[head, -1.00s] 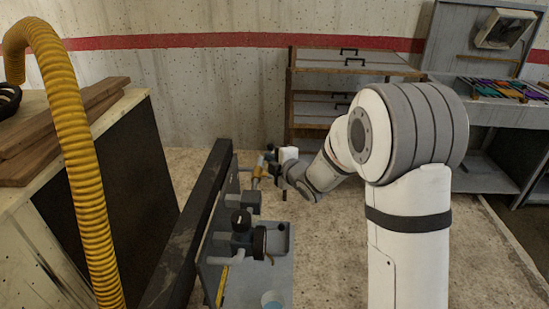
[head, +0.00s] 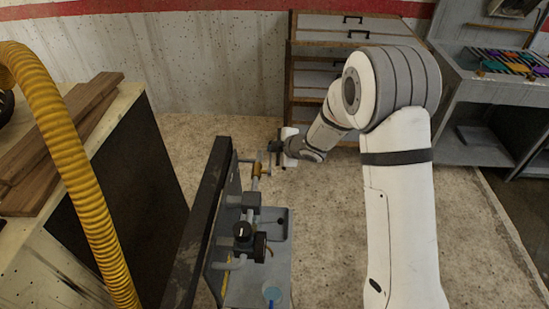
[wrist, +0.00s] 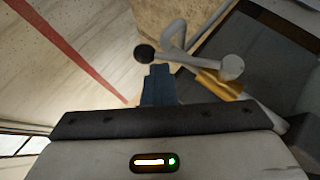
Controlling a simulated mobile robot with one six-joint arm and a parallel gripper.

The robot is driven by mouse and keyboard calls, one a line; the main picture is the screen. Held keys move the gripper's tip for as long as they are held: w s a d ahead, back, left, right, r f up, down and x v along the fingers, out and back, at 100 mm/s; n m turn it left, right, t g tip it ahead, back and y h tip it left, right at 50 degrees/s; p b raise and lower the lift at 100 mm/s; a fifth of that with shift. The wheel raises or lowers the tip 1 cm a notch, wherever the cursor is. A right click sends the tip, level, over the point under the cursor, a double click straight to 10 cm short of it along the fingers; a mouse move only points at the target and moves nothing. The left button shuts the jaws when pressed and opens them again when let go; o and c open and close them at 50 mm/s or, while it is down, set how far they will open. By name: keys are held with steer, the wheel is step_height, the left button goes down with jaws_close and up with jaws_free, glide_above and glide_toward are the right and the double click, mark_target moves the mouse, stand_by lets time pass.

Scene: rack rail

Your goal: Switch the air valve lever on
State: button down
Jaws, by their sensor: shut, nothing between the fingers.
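The air valve shows in the head view as a yellow fitting (head: 256,169) on the grey pipework at the far end of the panel. In the wrist view the yellow fitting (wrist: 221,84) is right of the fingers. A pale lever (wrist: 190,58) runs from above the fitting leftward to a round black knob (wrist: 145,52). My gripper (head: 271,147) is beside the valve, on its far right side. The dark fingertips (wrist: 160,71) are together and empty, just below the knob and lever in the picture. I cannot tell whether they touch the lever.
A blue cup (head: 272,294) is on the grey base. A yellow hose (head: 75,165) hangs at left. A drawer cabinet (head: 330,60) stands behind.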

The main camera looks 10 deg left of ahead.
steer(key=shift+w+a+f+b, duration=0.1)
steer(key=shift+w+f+b, duration=0.85)
steer(key=shift+w+f, duration=0.45)
steer(key=shift+f, duration=0.1)
steer(key=d+r+p, duration=0.4)
steer(key=r, duration=0.8)
steer(key=shift+w+d+r, duration=0.2)
steer(key=shift+w+d, duration=0.1)
steer(key=shift+d, duration=0.1)
